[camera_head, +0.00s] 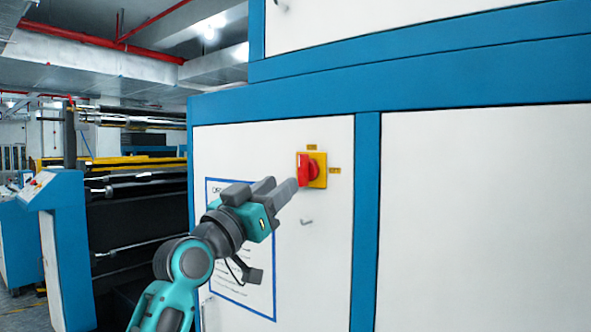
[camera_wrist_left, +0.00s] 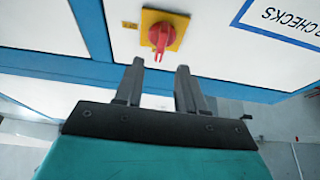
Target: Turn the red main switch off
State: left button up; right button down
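The red main switch (camera_head: 307,170) is a rotary knob on a square yellow plate (camera_head: 320,170), on the white cabinet door. It also shows in the left wrist view (camera_wrist_left: 160,37), with its handle pointing toward the gripper side of that picture. My left gripper (camera_head: 290,190) is just left of and below the knob in the head view. In the left wrist view its two fingers (camera_wrist_left: 159,80) are apart with nothing between them, and the knob lies just beyond the tips. I cannot tell whether a fingertip touches it. My right gripper is not in view.
A blue-framed notice (camera_head: 240,265) is on the door, partly behind my left arm. A small door handle (camera_head: 307,221) sits below the switch. Blue frame posts (camera_head: 366,220) border the door. Rollers (camera_head: 135,190) and a blue console (camera_head: 55,190) stand at the left.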

aim_at(299, 170)
pick_arm(q)
jog(key=p+x, duration=0.1)
jog(key=x, duration=0.5)
jog(key=shift+w+d, duration=0.15)
jog(key=shift+c, duration=0.4)
grip_shut()
